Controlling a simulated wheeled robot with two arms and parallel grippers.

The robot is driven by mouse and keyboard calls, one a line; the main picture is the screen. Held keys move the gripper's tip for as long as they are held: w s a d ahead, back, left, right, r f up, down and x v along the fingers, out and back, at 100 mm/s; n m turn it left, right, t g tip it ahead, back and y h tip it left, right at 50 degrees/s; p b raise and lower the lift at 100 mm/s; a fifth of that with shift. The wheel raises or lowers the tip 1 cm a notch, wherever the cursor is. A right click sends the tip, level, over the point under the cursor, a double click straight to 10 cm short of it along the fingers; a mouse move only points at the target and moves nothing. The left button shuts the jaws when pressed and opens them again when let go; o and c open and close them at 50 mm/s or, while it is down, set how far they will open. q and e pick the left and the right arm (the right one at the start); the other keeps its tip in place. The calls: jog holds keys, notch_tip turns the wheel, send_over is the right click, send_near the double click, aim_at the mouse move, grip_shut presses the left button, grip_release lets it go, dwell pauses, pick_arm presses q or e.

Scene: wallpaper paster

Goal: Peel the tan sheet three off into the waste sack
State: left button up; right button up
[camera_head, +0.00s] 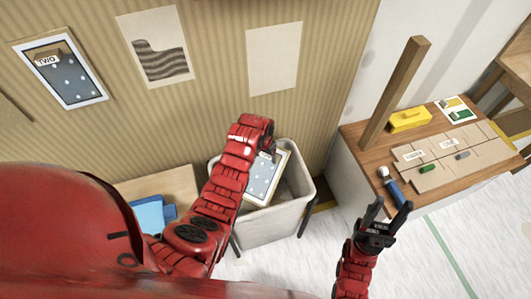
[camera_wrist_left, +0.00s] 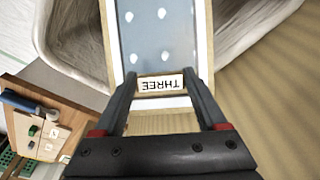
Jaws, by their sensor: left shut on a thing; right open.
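The sheet labelled THREE (camera_wrist_left: 160,45) is blue-grey with white dots and a white and tan border. My left gripper (camera_wrist_left: 160,98) is shut on its labelled end. In the head view the sheet (camera_head: 263,180) hangs below my left gripper (camera_head: 267,153), at the mouth of the pale grey waste sack (camera_head: 275,228), its lower part inside the rim. The sack's wall (camera_wrist_left: 75,35) also shows around the sheet in the left wrist view. Whether the sheet touches the sack is unclear. My right gripper (camera_head: 388,215) is open and empty, in front of the wooden table.
On the striped wall are a dotted sheet labelled TWO (camera_head: 80,80), a panel with a grey wavy patch (camera_head: 155,25) and a bare pale panel (camera_head: 273,58). The wooden table (camera_head: 470,175) at right bears a post (camera_head: 395,92), a yellow block (camera_head: 409,119) and a blue-handled tool (camera_head: 393,186).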

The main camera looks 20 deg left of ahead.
pick_arm(q)
jog(key=shift+f, duration=0.55)
jog(key=o, duration=1.3)
jog(key=shift+r, duration=0.1)
notch_tip(320, 180, up, 9)
jog(key=s+b, duration=0.1)
jog(key=s, duration=0.1)
notch_tip(320, 180, up, 8)
jog(key=p, duration=0.7)
send_over(264, 166)
jog(key=s, duration=0.1)
jog(key=shift+s+a, duration=0.2)
jog(key=shift+a, duration=0.05)
